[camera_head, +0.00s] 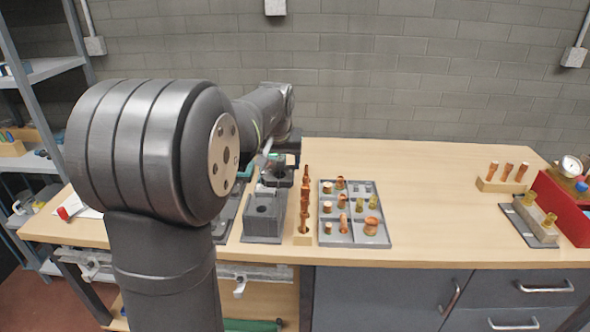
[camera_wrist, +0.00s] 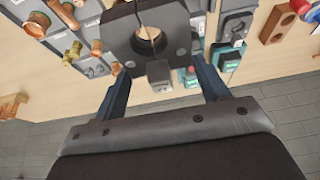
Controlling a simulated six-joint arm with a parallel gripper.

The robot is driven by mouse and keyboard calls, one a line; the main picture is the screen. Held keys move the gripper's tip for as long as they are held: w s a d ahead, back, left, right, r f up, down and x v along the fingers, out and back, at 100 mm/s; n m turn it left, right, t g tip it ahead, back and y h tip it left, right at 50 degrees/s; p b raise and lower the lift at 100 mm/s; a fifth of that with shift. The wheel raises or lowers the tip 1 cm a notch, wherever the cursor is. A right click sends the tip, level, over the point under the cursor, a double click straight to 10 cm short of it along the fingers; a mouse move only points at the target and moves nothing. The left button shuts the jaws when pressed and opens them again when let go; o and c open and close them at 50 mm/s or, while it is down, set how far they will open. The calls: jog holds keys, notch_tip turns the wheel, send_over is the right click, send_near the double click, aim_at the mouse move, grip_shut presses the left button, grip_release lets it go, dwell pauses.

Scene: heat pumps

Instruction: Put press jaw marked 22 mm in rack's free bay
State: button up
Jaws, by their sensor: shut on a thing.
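A dark grey press jaw (camera_wrist: 181,28) with a round opening is in my gripper (camera_wrist: 160,68). My gripper is shut on it, one finger at each side. Its size mark cannot be read. My arm hides much of this area in the head view, so the free bay cannot be made out.
A narrow wooden holder with copper fittings (camera_head: 303,238) stands right of the grey block. A grey tray of fittings (camera_head: 350,240) is beside it. A red case (camera_head: 562,205) and a wooden block with copper pieces (camera_head: 489,186) are far right. The bench's middle right is clear.

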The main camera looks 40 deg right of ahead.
jog(key=w+a, duration=0.4)
jog(key=w, duration=0.6)
jog(key=w+a+f, duration=0.1)
jog(key=w+a, duration=0.3)
jog(key=w, duration=0.6)
jog(key=shift+w+a+f, duration=0.15)
jog(key=shift+w, duration=0.1)
jog(key=shift+f, duration=7.6)
jog(key=shift+f, duration=1.3)
jog(key=o, duration=1.4)
jog(key=shift+f, duration=0.1)
jog(key=shift+s, duration=0.1)
